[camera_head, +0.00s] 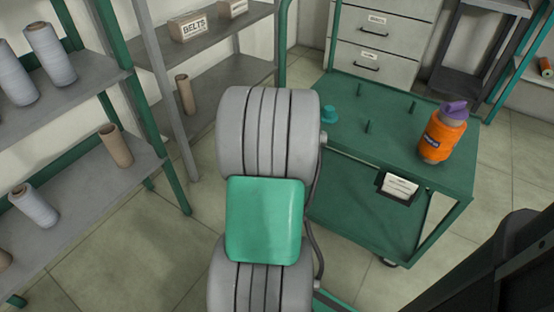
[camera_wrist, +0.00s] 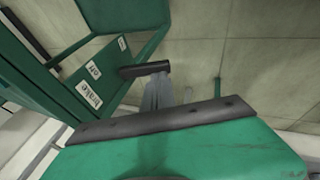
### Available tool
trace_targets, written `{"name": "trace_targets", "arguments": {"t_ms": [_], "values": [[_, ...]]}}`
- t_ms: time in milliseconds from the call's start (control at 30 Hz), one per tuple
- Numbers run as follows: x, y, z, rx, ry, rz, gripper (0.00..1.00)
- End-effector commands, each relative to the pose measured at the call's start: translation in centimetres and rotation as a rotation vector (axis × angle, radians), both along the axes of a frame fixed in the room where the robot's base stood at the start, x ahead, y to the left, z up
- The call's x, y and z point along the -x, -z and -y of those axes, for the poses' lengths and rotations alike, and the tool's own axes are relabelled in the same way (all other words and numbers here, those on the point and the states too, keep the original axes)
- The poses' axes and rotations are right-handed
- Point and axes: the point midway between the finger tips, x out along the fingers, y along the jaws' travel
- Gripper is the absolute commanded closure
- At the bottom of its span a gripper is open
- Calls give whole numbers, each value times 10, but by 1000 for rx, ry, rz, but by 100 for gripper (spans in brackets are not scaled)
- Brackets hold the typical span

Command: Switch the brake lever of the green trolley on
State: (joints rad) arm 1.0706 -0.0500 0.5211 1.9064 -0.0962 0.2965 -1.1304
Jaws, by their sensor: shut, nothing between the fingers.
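The green trolley (camera_head: 390,145) stands to the right of my arm in the head view. In the wrist view its green frame (camera_wrist: 40,76) runs along the left, with "brake" and "off" labels and a third small label above them that I cannot clearly read. The brake lever (camera_wrist: 132,72) has a dark handle pointing right, with its base close beside the "off" label. My gripper (camera_wrist: 158,82) is shut and empty, its grey fingers close together. Their tips are at or just below the lever handle; I cannot tell whether they touch. The head view shows neither lever nor gripper.
Shelves (camera_head: 84,185) with spools stand left, drawers (camera_head: 375,50) behind. Floor between is clear.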

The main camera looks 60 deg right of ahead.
Motion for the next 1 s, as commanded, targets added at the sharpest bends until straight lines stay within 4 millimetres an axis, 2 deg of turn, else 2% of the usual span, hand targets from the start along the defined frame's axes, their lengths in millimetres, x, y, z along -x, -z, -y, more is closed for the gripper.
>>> {"name": "trace_targets", "arguments": {"t_ms": [33, 100, 167, 400, 500, 633, 1000], "values": [[-1, -21, -3, 2, -2, 1, 100], [-1, -39, -7, 4, -4, 1, 100], [4, -47, -13, 5, -1, 2, 100], [21, -94, -37, 5, 0, 1, 100], [26, -105, -43, 4, -1, 1, 100], [29, -111, -48, 2, -1, -1, 100], [29, -111, -48, 2, -2, -1, 100]]}}
